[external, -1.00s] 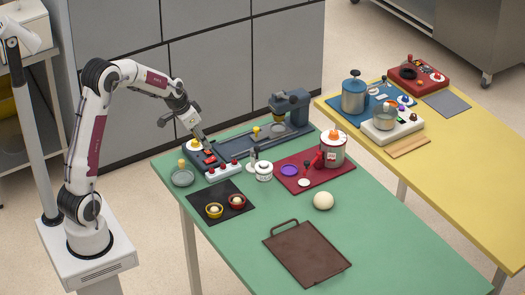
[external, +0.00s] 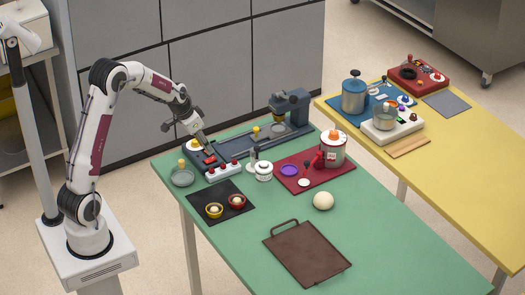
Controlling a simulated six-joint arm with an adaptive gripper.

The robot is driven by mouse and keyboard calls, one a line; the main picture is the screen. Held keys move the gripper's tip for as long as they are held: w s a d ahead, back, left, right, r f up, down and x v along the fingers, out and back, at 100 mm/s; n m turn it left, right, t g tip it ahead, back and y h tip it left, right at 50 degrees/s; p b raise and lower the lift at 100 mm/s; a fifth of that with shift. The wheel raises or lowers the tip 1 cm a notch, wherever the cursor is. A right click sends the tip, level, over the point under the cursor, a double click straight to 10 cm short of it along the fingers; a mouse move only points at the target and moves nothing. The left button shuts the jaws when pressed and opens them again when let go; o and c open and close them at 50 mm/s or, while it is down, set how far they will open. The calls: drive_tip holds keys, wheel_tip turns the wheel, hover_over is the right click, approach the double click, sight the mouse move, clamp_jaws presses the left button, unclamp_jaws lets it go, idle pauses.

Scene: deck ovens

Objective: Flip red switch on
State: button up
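The red switch (external: 209,159) is a small red piece in a dark housing on the grey-blue machine base at the left back of the green table. My gripper (external: 208,149) points down at it from above and behind. Its fingertips are at or just above the switch; I cannot tell whether they touch. The fingers look close together, but they are too small to tell open from shut. Nothing is seen held. The fingertips partly cover the switch, and its on or off position cannot be read.
Close by are a white block with red knobs (external: 222,169), a yellow-knobbed round piece (external: 182,175) and a white dial with a yellow knob (external: 194,145). A blue-grey press (external: 291,106) stands right of the switch. The green table's front right (external: 400,255) is clear.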

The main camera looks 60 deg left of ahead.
sight(213, 158)
drive_tip(key=shift+x, duration=2.85)
clamp_jaws()
